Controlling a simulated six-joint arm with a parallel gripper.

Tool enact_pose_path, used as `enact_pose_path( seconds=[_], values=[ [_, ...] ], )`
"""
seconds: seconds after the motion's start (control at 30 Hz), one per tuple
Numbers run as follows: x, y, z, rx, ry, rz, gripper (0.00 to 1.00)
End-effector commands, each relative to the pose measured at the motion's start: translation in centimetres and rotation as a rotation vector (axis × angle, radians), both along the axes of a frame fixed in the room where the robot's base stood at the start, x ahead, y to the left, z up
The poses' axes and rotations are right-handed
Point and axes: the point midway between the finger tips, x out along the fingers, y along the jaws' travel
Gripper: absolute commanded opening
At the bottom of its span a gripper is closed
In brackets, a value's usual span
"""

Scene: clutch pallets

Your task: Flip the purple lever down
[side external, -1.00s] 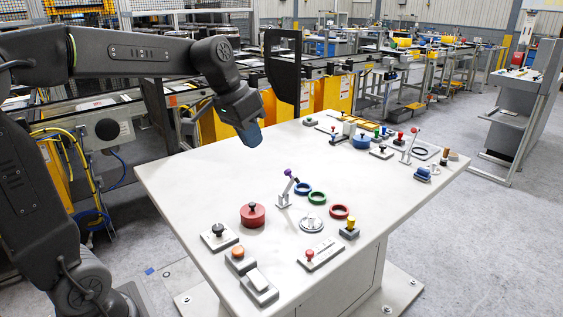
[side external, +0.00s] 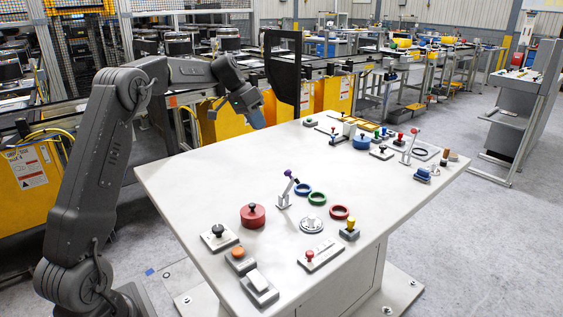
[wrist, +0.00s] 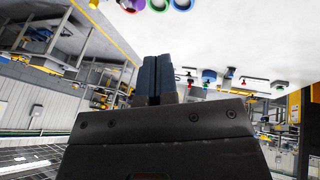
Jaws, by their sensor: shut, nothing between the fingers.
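The purple lever (side external: 288,174) stands raised on a small grey bracket near the middle of the white table. Its purple knob is at the top, with the arm tilted slightly. A purple round shape (wrist: 138,4) shows at the top edge of the wrist view; I cannot tell for sure that it is the knob. My gripper (side external: 257,121) is above the table's far left edge, well apart from the lever and beyond it. Its two blue-grey fingers (wrist: 154,72) are together with nothing between them.
Blue (side external: 303,190), green (side external: 317,198) and red (side external: 340,212) rings lie right of the lever. A red knob (side external: 252,215) is at its left front. Several buttons and switches sit along the front. More controls, including a blue one (side external: 361,142), crowd the far right. The table's left part is clear.

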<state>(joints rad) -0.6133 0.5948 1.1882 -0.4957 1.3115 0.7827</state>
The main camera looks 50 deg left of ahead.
Motion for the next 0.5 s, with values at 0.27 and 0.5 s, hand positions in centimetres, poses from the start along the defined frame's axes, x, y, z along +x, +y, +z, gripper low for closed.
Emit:
enact_pose_path(
  seconds=[0.27,0.5],
  values=[
    [0.1,-0.2,-0.3,0.000,0.001,0.000,0.00],
    [1.1,-1.4,-3.2,-0.002,0.004,-0.002,0.00]
  ],
)
